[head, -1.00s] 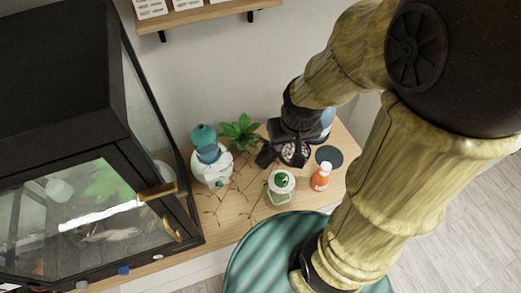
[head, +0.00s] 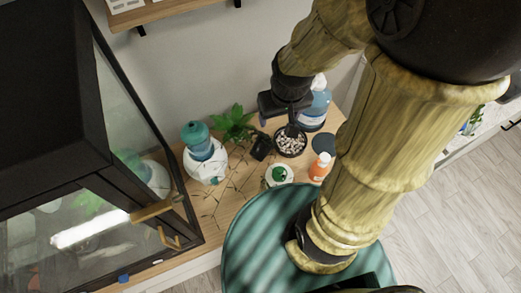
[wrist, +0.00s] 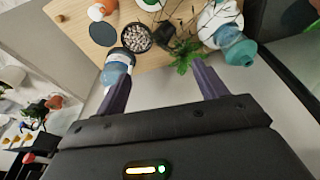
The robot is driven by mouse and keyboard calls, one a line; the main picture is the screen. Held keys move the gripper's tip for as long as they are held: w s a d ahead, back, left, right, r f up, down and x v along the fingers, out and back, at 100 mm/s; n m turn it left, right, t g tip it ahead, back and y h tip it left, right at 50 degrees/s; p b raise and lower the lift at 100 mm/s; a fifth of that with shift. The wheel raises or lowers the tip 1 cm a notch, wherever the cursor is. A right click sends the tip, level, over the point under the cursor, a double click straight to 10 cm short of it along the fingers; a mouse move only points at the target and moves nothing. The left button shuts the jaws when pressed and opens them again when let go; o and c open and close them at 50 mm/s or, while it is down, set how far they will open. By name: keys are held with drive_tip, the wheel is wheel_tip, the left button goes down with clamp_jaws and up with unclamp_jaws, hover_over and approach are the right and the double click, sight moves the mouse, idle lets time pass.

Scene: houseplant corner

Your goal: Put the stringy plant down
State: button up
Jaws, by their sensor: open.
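A small black pot (head: 260,147) stands or leans on the wooden table, with thin brown strings spread over the tabletop beside it. These look like the stringy plant; whether the pot is upright is unclear. In the wrist view the black pot (wrist: 165,33) lies beyond the gap between my fingers, with thin stems near it. My gripper (head: 288,122) is above the table, close to a round dark pot of pale pebbles (head: 291,143). In the wrist view my gripper's fingers (wrist: 162,85) are wide apart with nothing between them.
A leafy green plant (head: 233,122), a white vessel with a teal top (head: 203,155), a blue bottle (head: 314,105), an orange bottle (head: 320,167), a green-topped jar (head: 278,175) and a dark disc (head: 324,143) crowd the table. A black glass cabinet (head: 125,130) stands left.

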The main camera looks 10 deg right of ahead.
drive_tip(key=o, duration=0.3)
drive_tip(key=w+f+n+b, duration=0.2)
drive_tip(key=f+n, duration=0.2)
drive_tip(key=w+f+n+g+b, duration=0.1)
drive_tip(key=w+f+n+b, duration=0.1)
drive_tip(key=f+n, duration=0.2)
drive_tip(key=w+f+n+g+b, duration=0.1)
drive_tip(key=w+f+n, duration=0.2)
drive_tip(key=f+n, duration=0.1)
drive_tip(key=shift+a+f+h+b, duration=0.1)
drive_tip(key=shift+f+h+b, duration=0.1)
drive_tip(key=shift+h+b, duration=0.15)
drive_tip(key=n+b, duration=0.6)
drive_tip(key=n, duration=0.8)
hover_over(261, 145)
wheel_tip(261, 145, down, 13)
drive_tip(key=shift+w+a+g+p, duration=0.15)
drive_tip(key=shift+a+g+p, duration=0.05)
drive_tip(key=shift+g+p, duration=0.1)
wheel_tip(261, 145, down, 12)
drive_tip(key=shift+f, duration=0.1)
drive_tip(key=shift+d, duration=0.1)
drive_tip(key=shift+f, duration=0.1)
